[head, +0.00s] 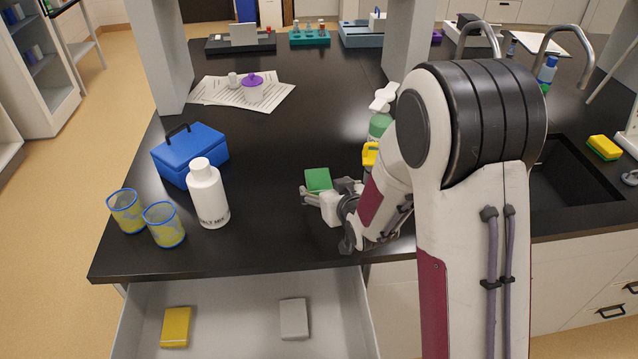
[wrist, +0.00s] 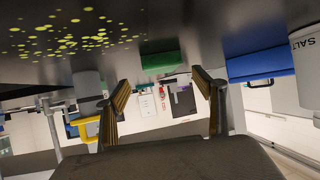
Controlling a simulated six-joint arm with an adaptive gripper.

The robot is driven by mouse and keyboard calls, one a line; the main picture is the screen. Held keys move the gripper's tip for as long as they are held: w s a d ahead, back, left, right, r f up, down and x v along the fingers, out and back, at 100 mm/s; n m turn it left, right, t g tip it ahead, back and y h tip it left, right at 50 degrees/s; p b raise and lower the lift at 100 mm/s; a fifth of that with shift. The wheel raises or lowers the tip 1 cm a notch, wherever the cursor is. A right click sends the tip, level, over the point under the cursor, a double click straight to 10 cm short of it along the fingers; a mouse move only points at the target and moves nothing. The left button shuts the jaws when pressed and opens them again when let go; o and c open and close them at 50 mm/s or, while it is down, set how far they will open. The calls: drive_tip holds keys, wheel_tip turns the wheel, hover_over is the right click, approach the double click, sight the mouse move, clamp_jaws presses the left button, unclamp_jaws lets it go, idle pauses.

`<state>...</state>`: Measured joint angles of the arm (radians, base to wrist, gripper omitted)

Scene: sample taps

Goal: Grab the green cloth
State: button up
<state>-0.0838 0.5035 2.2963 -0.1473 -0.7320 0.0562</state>
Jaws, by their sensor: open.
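The green cloth (head: 318,180) is a small folded block lying flat on the black counter, left of the spray bottle. My gripper (head: 325,216) is low over the counter, just in front of the cloth, and its near parts look close to the cloth's front edge. In the wrist view the picture is upside down; the green cloth (wrist: 161,61) shows beyond and between the two spread fingers of my gripper (wrist: 163,84). The fingers are open with nothing between them. I cannot tell whether a finger touches the cloth.
A green spray bottle (head: 379,127) and yellow item (head: 370,155) are close right. An open drawer (head: 240,325) below holds yellow (head: 176,327) and grey (head: 294,319) cloths.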

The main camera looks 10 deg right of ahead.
sight(320, 182)
drive_tip(key=shift+w, duration=0.1)
idle(0.3)
drive_tip(key=shift+x, duration=2.55)
drive_tip(key=shift+c, duration=0.3)
drive_tip(key=c, duration=1)
